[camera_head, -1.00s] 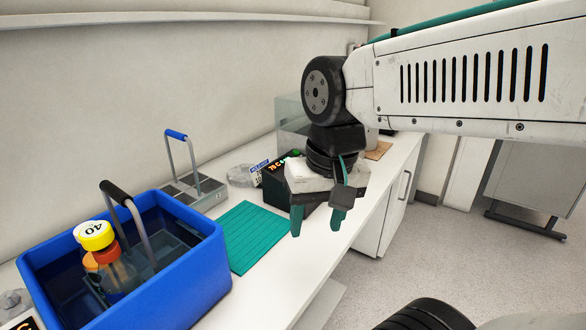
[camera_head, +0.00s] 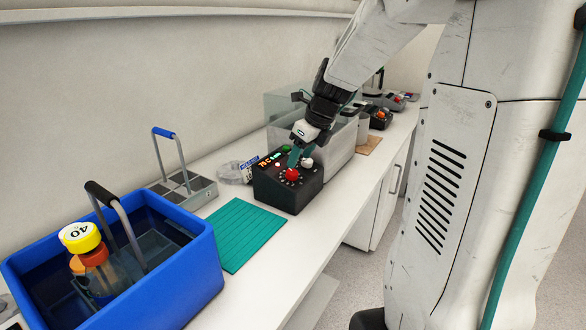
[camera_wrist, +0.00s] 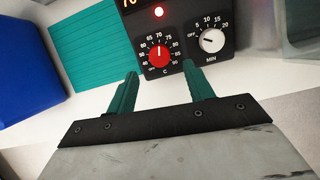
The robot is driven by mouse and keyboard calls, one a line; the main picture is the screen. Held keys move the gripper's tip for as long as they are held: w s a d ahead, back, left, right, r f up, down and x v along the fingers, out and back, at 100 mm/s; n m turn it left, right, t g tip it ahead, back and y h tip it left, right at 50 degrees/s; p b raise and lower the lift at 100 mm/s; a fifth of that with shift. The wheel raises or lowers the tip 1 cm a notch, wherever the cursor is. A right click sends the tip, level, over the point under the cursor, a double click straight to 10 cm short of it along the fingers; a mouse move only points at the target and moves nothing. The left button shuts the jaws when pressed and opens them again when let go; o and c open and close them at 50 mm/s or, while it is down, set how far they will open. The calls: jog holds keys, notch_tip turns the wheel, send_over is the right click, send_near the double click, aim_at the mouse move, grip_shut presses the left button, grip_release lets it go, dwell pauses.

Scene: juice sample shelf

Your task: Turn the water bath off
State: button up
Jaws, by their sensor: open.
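The black control box (camera_head: 288,188) stands on the bench in front of a clear-walled tank (camera_head: 340,138). It has a red temperature knob (camera_head: 291,175) and a white minute knob (camera_head: 307,162). In the wrist view the red knob (camera_wrist: 159,54) has its white line pointing up near 70, away from OFF. A small red lamp (camera_wrist: 158,12) above it is lit, and part of an orange display (camera_wrist: 130,3) shows. My gripper (camera_wrist: 160,72) is open and empty, its fingertips just in front of the red knob, one towards each side. Contact cannot be told.
A blue tub (camera_head: 190,275) holding liquid and a yellow-capped bottle (camera_head: 82,238) stands at the front left. A teal mat (camera_head: 240,235) lies between tub and box. A grey handled rack (camera_head: 203,190) is behind. Other devices with knobs (camera_head: 381,116) stand farther along the bench.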

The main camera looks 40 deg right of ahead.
aim_at(293, 172)
jog(key=x, duration=0.5)
jog(key=shift+f, duration=0.15)
jog(key=c, duration=1)
